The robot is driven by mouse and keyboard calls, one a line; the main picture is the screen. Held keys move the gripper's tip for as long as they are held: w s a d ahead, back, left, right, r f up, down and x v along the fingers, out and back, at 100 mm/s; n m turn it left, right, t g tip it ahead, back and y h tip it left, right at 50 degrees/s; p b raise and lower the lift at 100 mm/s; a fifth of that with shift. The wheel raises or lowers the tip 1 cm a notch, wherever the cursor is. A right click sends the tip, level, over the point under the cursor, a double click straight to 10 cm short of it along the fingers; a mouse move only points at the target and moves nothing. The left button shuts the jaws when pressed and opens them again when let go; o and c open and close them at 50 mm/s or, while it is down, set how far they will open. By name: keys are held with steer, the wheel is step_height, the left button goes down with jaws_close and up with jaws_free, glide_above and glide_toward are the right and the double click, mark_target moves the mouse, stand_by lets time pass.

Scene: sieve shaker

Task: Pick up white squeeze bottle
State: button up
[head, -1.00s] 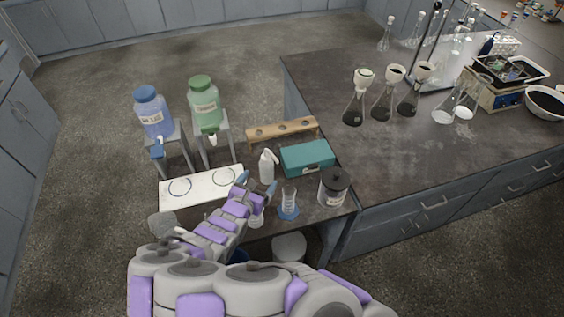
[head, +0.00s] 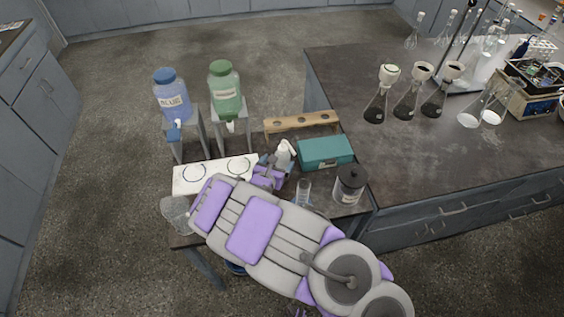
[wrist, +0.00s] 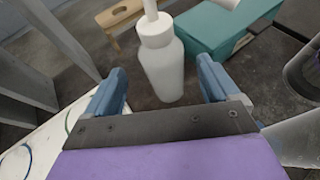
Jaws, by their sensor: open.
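The white squeeze bottle (head: 284,152) stands upright on the low table, left of the teal box; my gripper hides its lower part in the head view. In the wrist view the bottle (wrist: 163,62) shows its white body and cap, just ahead of and between my two blue fingers. My gripper (wrist: 160,88) is open, with a finger on either side of the bottle's lower body. I cannot tell whether either finger touches it. In the head view my gripper (head: 275,168) is at the bottle's near side.
A teal box (head: 325,152) stands right of the bottle, a wooden rack (head: 301,122) behind it. A dark-lidded jar (head: 349,185) and a glass cylinder (head: 303,190) are at the near right. A white board (head: 215,174) with rings lies left, below blue (head: 171,95) and green (head: 225,90) dispensers.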

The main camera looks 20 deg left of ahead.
mark_target(280, 163)
steer(key=shift+d+f+b+x, duration=0.1)
steer(key=shift+f+b+x, duration=0.1)
steer(key=shift+x, duration=0.6)
steer(key=shift+d+f+b+x, duration=0.1)
steer(key=shift+b+x, duration=0.15)
steer(key=shift+x, duration=0.5)
steer(key=shift+f+b+x, duration=0.1)
steer(key=shift+b+x, duration=0.1)
steer(key=shift+x, duration=0.6)
steer(key=shift+w+f, duration=0.1)
steer(key=shift+w, duration=0.25)
steer(key=shift+c, duration=0.2)
steer(key=c, duration=0.6)
